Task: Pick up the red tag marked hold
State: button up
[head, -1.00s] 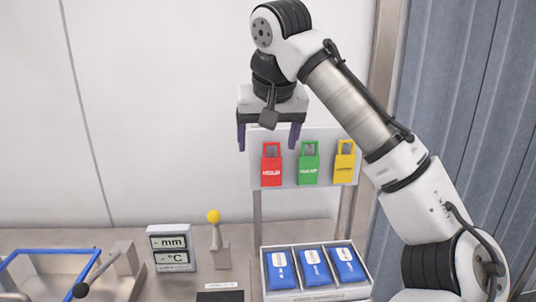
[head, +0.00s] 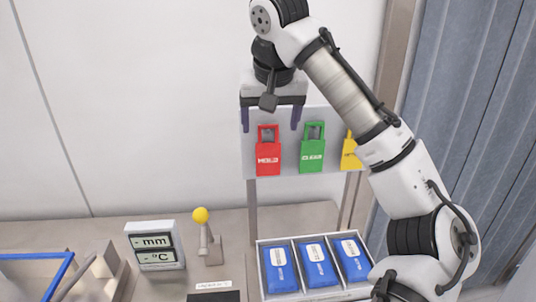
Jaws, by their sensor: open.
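The red tag (head: 268,158) hangs at the left of a pale upright board (head: 289,165) in the head view. It has white lettering too small to read surely and a loop at its top. My gripper (head: 271,124) is open and empty, its two dark fingers pointing down. In the picture its fingertips straddle the upper part of the red tag; I cannot tell the depth between them. A green tag (head: 312,155) hangs just to the right, and a yellow tag (head: 350,157) is partly hidden by my arm.
Below the board, a white tray (head: 262,287) holds blue packs (head: 318,270). A display unit (head: 156,246) and a lever with a yellow knob (head: 201,215) stand to the left. A blue-rimmed basin (head: 50,285) is at lower left. A blue-grey curtain (head: 475,110) hangs at right.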

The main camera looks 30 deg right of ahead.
aim_at(268, 143)
jog(key=b+x, duration=0.4)
jog(key=x, duration=0.3)
jog(key=shift+s+a+f+b, duration=0.1)
jog(key=shift+b, duration=0.25)
jog(key=shift+w+f, duration=0.25)
jog(key=shift+f, duration=0.2)
jog(key=shift+c, duration=0.5)
jog(key=c, duration=0.9)
